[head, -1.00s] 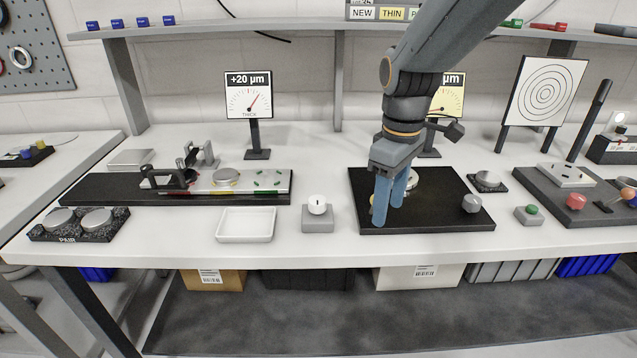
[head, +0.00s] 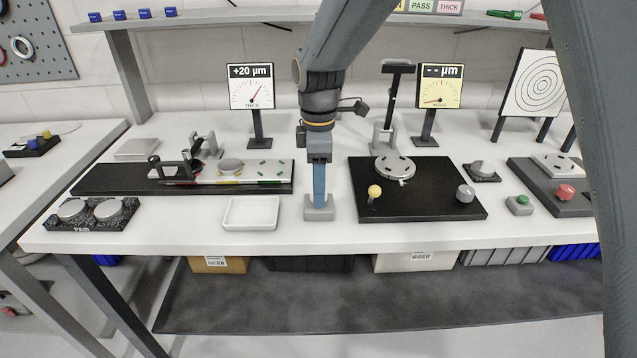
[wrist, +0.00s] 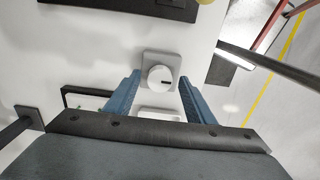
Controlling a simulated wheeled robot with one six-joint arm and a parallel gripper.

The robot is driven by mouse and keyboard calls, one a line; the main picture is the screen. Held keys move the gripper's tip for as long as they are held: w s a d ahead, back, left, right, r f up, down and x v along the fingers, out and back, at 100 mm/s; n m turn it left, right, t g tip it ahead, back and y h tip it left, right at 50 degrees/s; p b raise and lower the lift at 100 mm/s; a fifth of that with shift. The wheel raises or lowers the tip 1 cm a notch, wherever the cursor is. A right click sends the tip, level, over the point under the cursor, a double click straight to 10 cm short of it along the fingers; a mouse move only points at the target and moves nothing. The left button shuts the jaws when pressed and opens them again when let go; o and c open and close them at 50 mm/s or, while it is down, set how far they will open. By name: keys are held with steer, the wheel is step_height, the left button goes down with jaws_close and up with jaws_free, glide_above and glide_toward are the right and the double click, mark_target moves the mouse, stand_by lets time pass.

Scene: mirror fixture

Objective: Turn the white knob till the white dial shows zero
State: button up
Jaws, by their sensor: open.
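The white knob (wrist: 160,78) sits on a small grey block (wrist: 172,60) near the bench's front edge. In the wrist view its dark mark points to the right. In the head view my gripper (head: 319,196) is over the grey block (head: 319,214) and hides the knob. In the wrist view my gripper (wrist: 159,85) is open, with one blue finger on each side of the knob and gaps between. The white dial (head: 250,93) stands at the back left; it reads +20 µm, its needle tilts up and right, and "THICK" is written below.
A white tray (head: 251,226) lies just left of the knob block. A black plate (head: 430,207) with a round disc and a yellow ball knob (head: 375,191) is to the right. A yellow dial (head: 440,93) stands behind it. A black rail fixture (head: 120,179) lies back left.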

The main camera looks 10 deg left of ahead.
steer(key=shift+f, duration=0.3)
steer(key=c, duration=1.1)
steer(key=shift+o, duration=0.2)
steer(key=shift+m, duration=0.3)
